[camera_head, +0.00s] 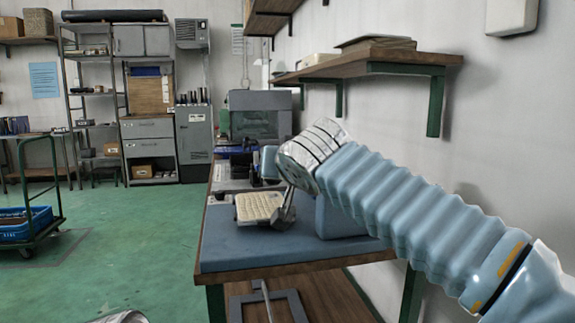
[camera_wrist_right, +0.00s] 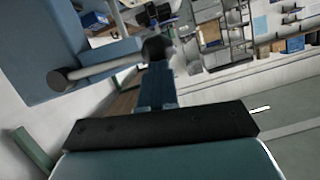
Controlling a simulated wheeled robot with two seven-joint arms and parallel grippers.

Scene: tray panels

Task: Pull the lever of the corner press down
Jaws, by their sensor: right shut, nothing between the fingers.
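The corner press is a blue block (camera_head: 338,218) on the bench, partly hidden behind my right arm. In the right wrist view its blue body (camera_wrist_right: 35,45) fills the upper left. Its lever (camera_wrist_right: 105,68) is a grey rod from a dark end cap at the body to a dark knob. My right gripper (camera_wrist_right: 155,72) is shut and empty, its fingertips close to the knob; I cannot tell if they touch. A grey metal piece (camera_head: 284,213) shows below my wrist. My left gripper is out of view.
A cream ribbed panel (camera_head: 257,207) lies on the blue bench mat (camera_head: 235,250). A grey machine (camera_head: 259,116) stands farther back on the bench. A wall shelf (camera_head: 375,62) hangs above my right arm. The green floor (camera_head: 150,240) is clear left of the bench.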

